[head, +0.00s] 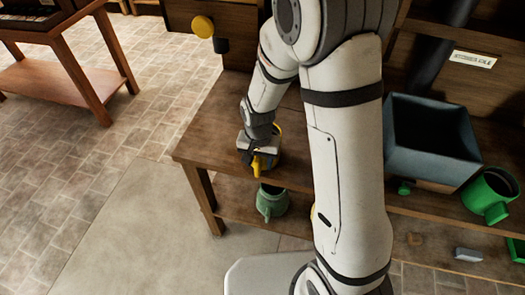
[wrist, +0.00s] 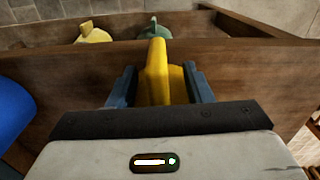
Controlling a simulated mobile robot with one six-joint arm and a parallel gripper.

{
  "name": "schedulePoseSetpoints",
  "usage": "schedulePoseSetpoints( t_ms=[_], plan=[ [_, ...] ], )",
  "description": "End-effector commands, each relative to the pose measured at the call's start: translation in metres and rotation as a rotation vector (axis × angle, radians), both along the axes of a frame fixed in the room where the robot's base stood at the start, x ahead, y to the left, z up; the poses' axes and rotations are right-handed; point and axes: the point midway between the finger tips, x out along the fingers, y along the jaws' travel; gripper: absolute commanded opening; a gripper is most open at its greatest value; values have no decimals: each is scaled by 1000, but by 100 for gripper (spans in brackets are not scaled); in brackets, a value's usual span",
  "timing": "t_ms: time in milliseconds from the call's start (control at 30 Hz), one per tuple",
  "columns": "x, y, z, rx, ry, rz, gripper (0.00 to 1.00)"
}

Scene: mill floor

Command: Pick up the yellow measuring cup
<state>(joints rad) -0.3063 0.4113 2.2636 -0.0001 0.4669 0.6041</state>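The yellow measuring cup (head: 257,164) is at the near left end of the wooden bench, under my gripper (head: 257,146), which hides much of it. In the wrist view, the yellow cup (wrist: 165,78) stands between the two fingers of my gripper (wrist: 160,87). The right finger is close against its side. A thin gap shows beside the left finger, so the fingers look apart around the cup, not closed on it. Its lower part is hidden by the gripper body.
A green jug (head: 271,201) sits on the lower shelf. A pale yellow vessel (wrist: 94,34) is beyond the bench edge, and a blue object (wrist: 14,112) is left of the gripper. A blue-grey bin (head: 432,150) and green mug (head: 488,195) stand right.

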Motion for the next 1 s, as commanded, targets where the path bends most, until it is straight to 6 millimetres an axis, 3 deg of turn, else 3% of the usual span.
schedulePoseSetpoints(
  t_ms=[500,1000],
  plan=[
    [0,-1,0,0,0,-2,0],
    [0,0,0,0,-1,-1,0]
  ],
)
